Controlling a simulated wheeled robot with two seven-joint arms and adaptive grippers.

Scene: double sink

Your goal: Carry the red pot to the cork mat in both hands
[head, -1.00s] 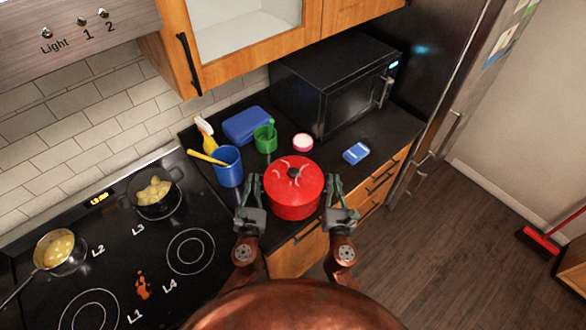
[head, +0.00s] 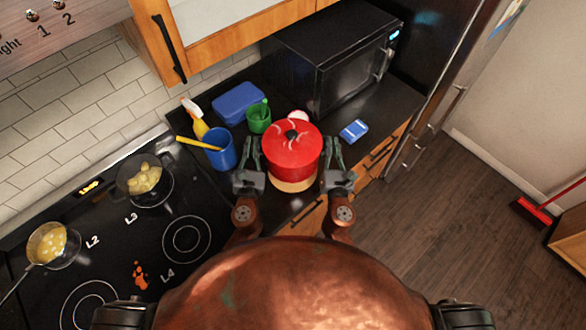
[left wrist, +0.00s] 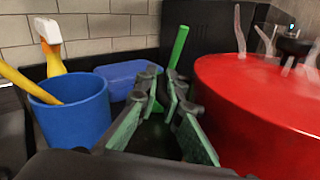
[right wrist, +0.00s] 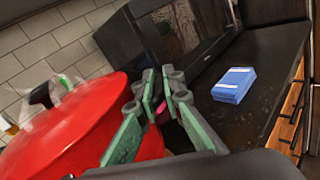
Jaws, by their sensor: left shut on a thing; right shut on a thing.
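The red pot (head: 291,158), lid on and upright, is between my two grippers in the head view. The cork mat (head: 293,186) shows as a pale rim under the pot's near side; most of it is hidden. I cannot tell whether the pot touches it. My left gripper (head: 256,153) is shut on the pot at its left side, and my right gripper (head: 332,153) is shut on it at its right side. The grasped handles are hard to make out. The pot's red side also shows in the left wrist view (left wrist: 260,110) and right wrist view (right wrist: 75,130).
A blue packet (head: 354,131) lies to the right, before the microwave (head: 335,60). The stove (head: 150,235) is at left.

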